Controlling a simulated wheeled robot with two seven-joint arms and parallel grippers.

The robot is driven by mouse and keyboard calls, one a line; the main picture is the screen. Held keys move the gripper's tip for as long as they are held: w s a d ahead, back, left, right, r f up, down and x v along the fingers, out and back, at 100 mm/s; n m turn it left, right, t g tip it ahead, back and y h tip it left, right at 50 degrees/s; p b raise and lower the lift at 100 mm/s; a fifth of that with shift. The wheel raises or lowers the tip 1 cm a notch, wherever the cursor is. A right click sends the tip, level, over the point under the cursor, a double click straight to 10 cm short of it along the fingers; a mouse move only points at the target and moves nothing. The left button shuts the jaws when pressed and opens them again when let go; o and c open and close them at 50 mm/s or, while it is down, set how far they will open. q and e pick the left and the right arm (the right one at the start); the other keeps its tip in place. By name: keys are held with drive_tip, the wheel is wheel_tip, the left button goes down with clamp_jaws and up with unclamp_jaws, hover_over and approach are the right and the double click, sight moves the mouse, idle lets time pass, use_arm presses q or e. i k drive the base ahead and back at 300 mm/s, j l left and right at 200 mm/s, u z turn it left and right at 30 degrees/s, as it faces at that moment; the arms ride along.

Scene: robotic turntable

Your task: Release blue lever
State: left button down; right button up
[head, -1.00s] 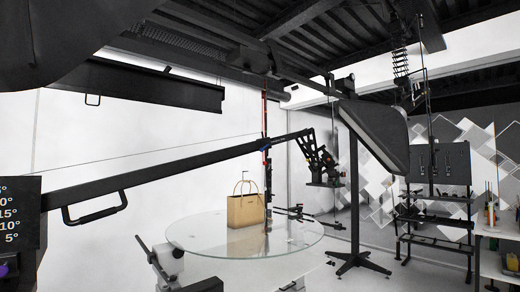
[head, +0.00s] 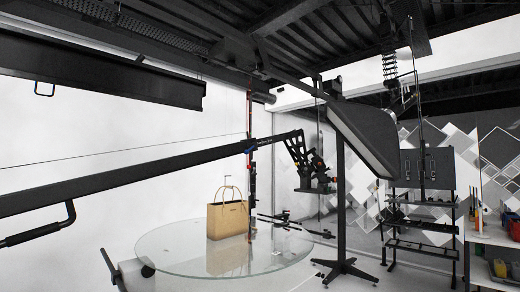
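I see no clear blue lever. The only blue part near the rig is a tiny patch (head: 249,149) where the long black boom (head: 130,179) meets the upright pole, too small to tell what it is. The boom crosses from the left edge to a jointed black and orange head (head: 310,170) above the round glass turntable (head: 180,262). Neither of my grippers can be made out. A grey and black piece (head: 112,266) at the turntable's lower left is cut off by the frame, and I cannot tell what it belongs to.
A tan handbag (head: 228,221) stands upright on the glass. A large black panel (head: 365,142) on a floor stand (head: 345,268) is to the right. Black racks (head: 425,200) and a shelf of supplies (head: 490,236) stand farther right. Some floor between shows clear.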

sight(254, 145)
drive_tip(key=i+l, duration=0.3)
drive_tip(key=i, duration=0.15)
drive_tip(key=i+l+z, duration=0.15)
drive_tip(key=i, duration=0.3)
drive_tip(key=i+l, duration=0.35)
drive_tip(key=i, duration=0.15)
drive_tip(key=i+l+z, duration=0.15)
drive_tip(key=i, duration=0.3)
drive_tip(key=l, duration=0.1)
